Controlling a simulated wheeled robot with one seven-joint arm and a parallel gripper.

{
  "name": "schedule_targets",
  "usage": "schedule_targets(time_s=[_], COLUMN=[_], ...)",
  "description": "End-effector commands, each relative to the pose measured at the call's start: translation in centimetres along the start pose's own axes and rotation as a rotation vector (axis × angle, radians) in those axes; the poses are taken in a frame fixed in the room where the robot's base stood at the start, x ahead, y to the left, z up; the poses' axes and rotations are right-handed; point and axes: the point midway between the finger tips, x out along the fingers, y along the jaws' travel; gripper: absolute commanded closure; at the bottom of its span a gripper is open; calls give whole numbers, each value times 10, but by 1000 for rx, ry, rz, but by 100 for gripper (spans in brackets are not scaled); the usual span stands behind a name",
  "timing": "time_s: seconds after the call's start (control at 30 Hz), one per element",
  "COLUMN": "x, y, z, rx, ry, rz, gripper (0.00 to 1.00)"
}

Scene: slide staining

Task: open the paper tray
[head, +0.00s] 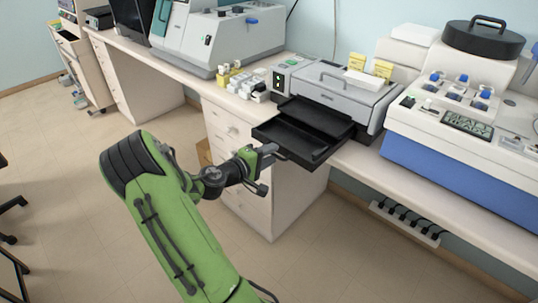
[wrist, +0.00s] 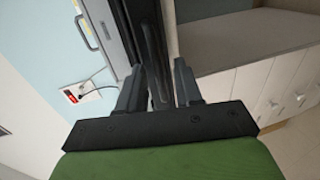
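The paper tray (head: 318,122) is black and sticks out from the front of the grey printer (head: 335,84). Its inside shows and looks empty. My gripper (head: 268,150) is at the tray's front, low and to the left in the head view. In the wrist view, the fingers of my gripper (wrist: 160,85) stand apart, one on each side of a dark upright edge of the tray (wrist: 148,45). A gap shows beside the right finger. Contact with the tray is hard to tell.
The printer stands on a white counter above a drawer cabinet (head: 232,130). Small white and yellow boxes (head: 240,82) stand left of it. A blue-and-white machine (head: 460,130) stands close on the right. The floor before the cabinet is clear.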

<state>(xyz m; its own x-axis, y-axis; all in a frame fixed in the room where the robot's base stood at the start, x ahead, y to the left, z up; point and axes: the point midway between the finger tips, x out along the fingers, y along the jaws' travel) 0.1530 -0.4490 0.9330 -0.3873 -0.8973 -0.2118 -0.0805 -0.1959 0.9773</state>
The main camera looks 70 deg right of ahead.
Motion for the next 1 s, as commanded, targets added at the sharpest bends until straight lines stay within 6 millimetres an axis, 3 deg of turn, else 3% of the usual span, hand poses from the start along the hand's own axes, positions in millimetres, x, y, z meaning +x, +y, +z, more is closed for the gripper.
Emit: schedule_targets(time_s=[0.27, 0.37, 0.8, 1.0], x=[-1, -13, -131, -156], y=[0, 0, 2, 1], z=[0, -1, -1, 0], rx=[0, -1, -2, 0], ry=[0, 3, 6, 2], rz=[1, -1, 1, 1], gripper=[65, 65, 65, 65])
